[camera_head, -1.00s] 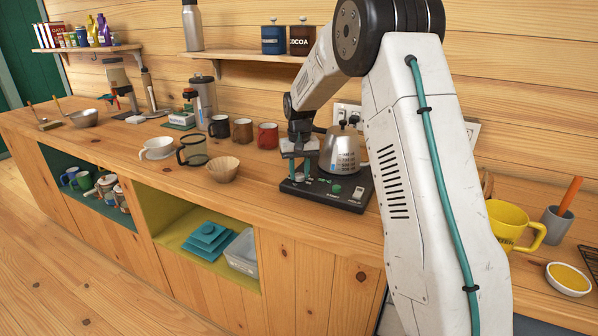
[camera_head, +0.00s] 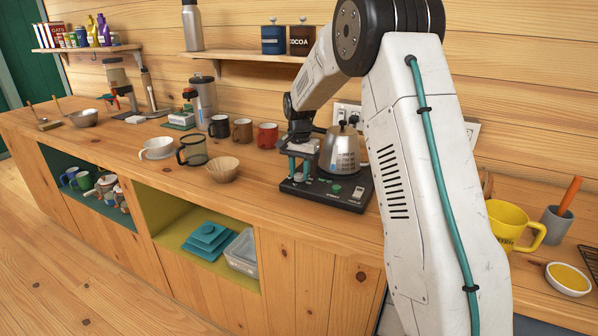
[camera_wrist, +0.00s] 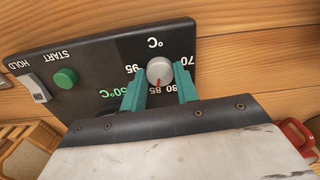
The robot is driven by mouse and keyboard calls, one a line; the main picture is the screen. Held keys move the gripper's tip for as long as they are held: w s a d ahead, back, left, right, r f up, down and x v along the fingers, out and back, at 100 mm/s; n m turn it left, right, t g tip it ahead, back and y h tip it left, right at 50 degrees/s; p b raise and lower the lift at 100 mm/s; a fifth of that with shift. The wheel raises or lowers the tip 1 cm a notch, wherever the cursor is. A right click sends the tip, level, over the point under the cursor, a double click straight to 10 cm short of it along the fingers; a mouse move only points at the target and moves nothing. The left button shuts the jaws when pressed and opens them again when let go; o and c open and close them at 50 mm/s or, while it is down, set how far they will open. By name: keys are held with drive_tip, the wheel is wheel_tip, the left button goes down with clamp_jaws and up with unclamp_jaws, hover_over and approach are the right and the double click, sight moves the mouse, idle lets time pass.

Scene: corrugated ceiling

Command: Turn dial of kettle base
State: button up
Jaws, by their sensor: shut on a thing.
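The black kettle base (camera_head: 357,200) sits on the wooden counter with the silver kettle (camera_head: 340,152) upright on it. Its round grey dial (camera_wrist: 160,71) shows in the wrist view, ringed by temperature numbers and upside down. The dial's red mark points down in that view, near 80 and 85. My gripper (camera_wrist: 159,78) has its teal fingers on either side of the dial and is shut on it. My gripper (camera_head: 299,172) is over the left part of the base in the head view. The left finger partly hides the green temperature readout (camera_wrist: 113,93).
A green START button (camera_wrist: 65,78) and a HOLD switch (camera_wrist: 34,88) lie on the same panel. A paper filter cup (camera_head: 222,170), a glass server (camera_head: 192,150) and a red mug (camera_head: 267,136) stand to the left. The front counter edge is clear.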

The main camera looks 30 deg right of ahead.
sight(299, 175)
idle(0.4)
drive_tip(key=o, duration=1)
drive_tip(key=shift+c, duration=0.2)
wheel_tip(299, 175, up, 8)
